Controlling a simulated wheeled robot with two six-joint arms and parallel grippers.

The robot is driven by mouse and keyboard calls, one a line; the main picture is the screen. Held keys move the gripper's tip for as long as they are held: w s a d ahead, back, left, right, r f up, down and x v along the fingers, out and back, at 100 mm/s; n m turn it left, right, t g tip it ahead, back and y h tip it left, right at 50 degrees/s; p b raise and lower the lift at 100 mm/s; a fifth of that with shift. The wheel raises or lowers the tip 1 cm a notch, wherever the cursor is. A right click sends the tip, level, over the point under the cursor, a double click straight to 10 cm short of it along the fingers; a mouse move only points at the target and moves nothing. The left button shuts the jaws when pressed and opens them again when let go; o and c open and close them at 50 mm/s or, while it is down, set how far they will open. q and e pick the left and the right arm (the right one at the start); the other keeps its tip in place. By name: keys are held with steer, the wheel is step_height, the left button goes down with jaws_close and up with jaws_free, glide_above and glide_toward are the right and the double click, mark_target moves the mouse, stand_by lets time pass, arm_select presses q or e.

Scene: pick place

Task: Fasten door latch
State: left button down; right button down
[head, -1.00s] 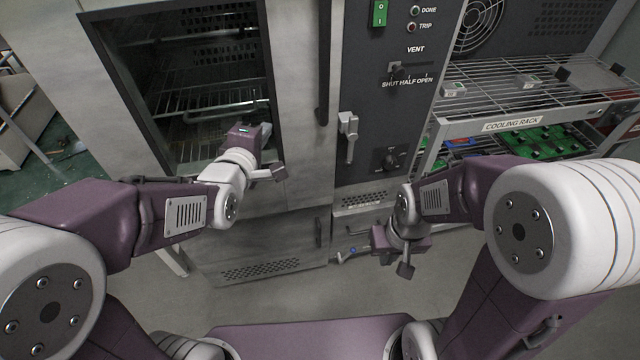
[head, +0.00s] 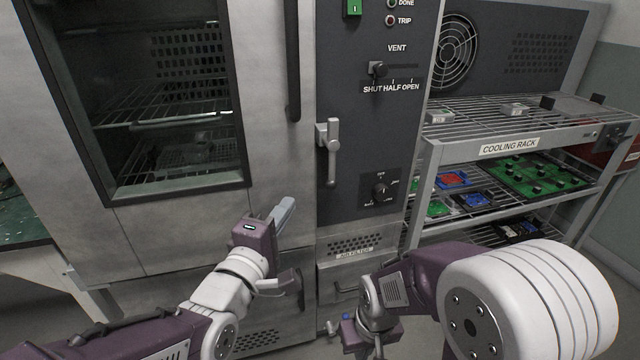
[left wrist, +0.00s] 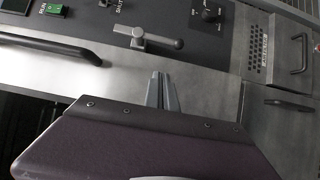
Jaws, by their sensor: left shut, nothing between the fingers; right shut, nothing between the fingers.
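The door latch (head: 331,150) is a light metal lever on the seam between the oven door and the dark control panel. Its handle hangs straight down in the head view. It also shows in the left wrist view (left wrist: 148,39), ahead of the fingers. The oven door (head: 270,150) has a dark window and appears closed. My left gripper (head: 286,208) is shut and empty, below and left of the latch and apart from it; its fingers also show in the left wrist view (left wrist: 162,84). My right gripper (head: 362,340) is low at the bottom, partly cut off, shut and empty.
A long dark door handle (head: 293,60) runs vertically left of the latch. A vent slider (head: 377,69) and a knob (head: 380,190) stand out from the panel. The cooling rack (head: 510,147), with several boards on its shelves, stands to the right.

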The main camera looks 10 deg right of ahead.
mark_target(331, 155)
arm_select(q)
steer(key=s+d+b+x, duration=0.1)
steer(key=d+x, duration=0.1)
steer(key=x, duration=1)
steer(key=shift+d, duration=0.35)
steer(key=shift+w+f, duration=0.1)
steer(key=shift+w, duration=0.05)
